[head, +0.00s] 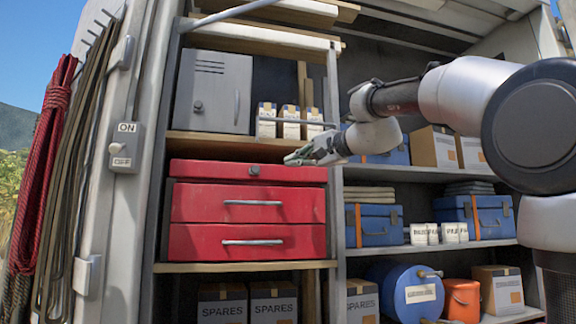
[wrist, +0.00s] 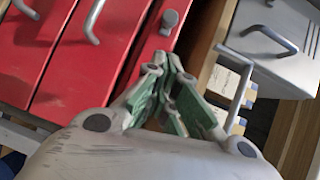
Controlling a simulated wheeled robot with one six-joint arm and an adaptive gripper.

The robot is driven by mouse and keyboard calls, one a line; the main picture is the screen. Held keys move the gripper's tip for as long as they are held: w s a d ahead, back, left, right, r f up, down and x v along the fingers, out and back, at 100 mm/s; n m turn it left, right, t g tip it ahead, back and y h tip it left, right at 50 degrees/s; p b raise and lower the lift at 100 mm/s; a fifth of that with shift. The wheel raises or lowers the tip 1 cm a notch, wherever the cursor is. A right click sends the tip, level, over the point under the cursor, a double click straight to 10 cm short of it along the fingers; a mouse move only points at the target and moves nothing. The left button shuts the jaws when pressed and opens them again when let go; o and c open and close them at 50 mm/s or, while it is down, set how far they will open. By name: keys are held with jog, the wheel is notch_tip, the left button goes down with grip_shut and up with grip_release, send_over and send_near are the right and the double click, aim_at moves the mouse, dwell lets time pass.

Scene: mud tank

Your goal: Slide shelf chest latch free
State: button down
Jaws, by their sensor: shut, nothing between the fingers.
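The red chest (head: 248,214) stands on the left shelf, with a narrow top section above two drawers with grey bar handles. A small grey latch (head: 254,170) sits on the front of the top section. The latch also shows in the wrist view (wrist: 169,22), just beyond my fingertips. My gripper (head: 290,158) is shut and empty, to the right of the latch and slightly above it in the head view. Its green-padded fingers (wrist: 170,72) show close together in the wrist view, pointing toward the chest's top section. I see a gap in the picture between fingertips and latch.
A grey metal cabinet (head: 213,92) and small white boxes (head: 266,120) stand on the shelf above. A thin grey rail (wrist: 240,88) runs in front of the boxes, close to my gripper. Blue cases (head: 374,224) fill shelves on the right.

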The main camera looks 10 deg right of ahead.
jog(key=v, duration=0.5)
jog(key=shift+s+d, duration=0.2)
jog(key=shift+s, duration=0.05)
jog(key=s+d+f+n+g+h, duration=0.2)
jog(key=d+f, duration=0.1)
jog(key=f, duration=0.7)
jog(key=s+d+f+n+g+h, duration=0.1)
jog(key=d+f+n+g+h, duration=0.15)
jog(key=f, duration=0.85)
jog(key=s+d+f+n+g+h, duration=0.2)
jog(key=s+d+f, duration=0.1)
jog(key=s+f, duration=0.8)
jog(key=s+d+f+n+g+h, duration=0.3)
jog(key=s+d+f, duration=0.1)
jog(key=s+f, duration=0.8)
jog(key=shift+f, duration=0.85)
